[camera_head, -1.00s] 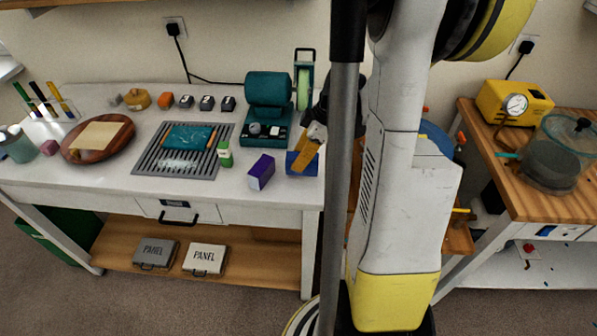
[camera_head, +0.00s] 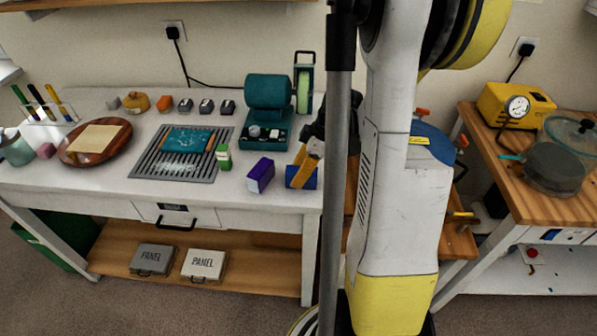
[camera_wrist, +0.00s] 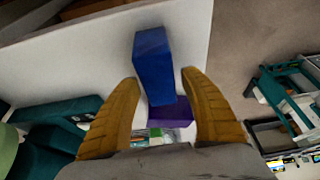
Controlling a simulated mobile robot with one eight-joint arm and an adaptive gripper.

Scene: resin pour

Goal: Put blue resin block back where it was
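The blue resin block (camera_head: 301,181) is on the white workbench near its right end. It also shows in the wrist view (camera_wrist: 154,65), between and just beyond the two ochre fingers. My gripper (camera_head: 305,168) is over the block, its fingers hiding part of it in the head view. In the wrist view my gripper (camera_wrist: 160,80) is open, with a clear gap on the block's right side. The left finger is close to the block; I cannot tell if it touches. A purple block (camera_head: 260,175) stands left of the blue one and shows in the wrist view (camera_wrist: 172,115).
A teal machine (camera_head: 268,92) stands behind the blocks. A small green bottle (camera_head: 223,158) and a grey slatted mat (camera_head: 145,168) are to the left. The bench's front and right edges are close to the blue block. A wooden table (camera_head: 520,190) stands right.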

